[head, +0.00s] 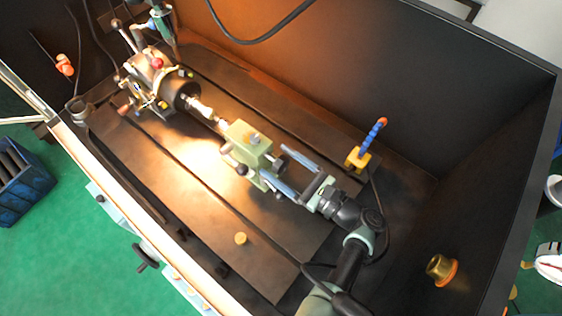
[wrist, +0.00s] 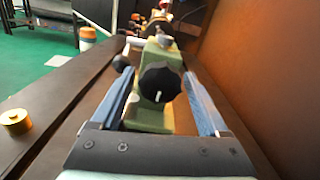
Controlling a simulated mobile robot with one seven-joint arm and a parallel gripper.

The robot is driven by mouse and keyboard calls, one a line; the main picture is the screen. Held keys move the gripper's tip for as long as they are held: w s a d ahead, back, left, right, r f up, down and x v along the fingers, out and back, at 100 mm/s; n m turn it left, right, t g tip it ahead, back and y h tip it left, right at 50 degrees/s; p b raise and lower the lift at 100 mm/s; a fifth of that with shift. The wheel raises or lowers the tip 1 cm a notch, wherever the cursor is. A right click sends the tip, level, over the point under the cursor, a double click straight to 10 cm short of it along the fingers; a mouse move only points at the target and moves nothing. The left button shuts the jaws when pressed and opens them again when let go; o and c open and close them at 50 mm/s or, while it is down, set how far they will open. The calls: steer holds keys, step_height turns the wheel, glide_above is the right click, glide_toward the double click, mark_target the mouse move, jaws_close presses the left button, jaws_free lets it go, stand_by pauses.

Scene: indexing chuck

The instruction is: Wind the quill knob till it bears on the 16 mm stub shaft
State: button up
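The quill knob (wrist: 160,82) is black and lobed, with a white mark, on the near end of the green tailstock (wrist: 155,115). The tailstock (head: 248,143) stands mid-bed in the head view. My gripper (head: 283,170) is open behind it. In the wrist view my gripper (wrist: 160,88) has one blue finger on each side of the knob, with gaps showing. The bright stub shaft (head: 201,108) sticks out of the dark chuck (head: 180,90) towards the tailstock. Whether the quill tip touches it is too small to tell. The tailstock hides the shaft in the wrist view.
A blue hose on a yellow base (head: 357,158) stands right of my gripper. A brass cup (head: 441,267) sits at lower right. Dark enclosure walls (head: 480,90) rise behind.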

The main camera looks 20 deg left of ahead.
steer(key=shift+o, duration=0.3)
steer(key=b+v, duration=0.1)
steer(key=v, duration=0.6)
steer(key=shift+d, duration=0.2)
steer(key=shift+s, duration=0.1)
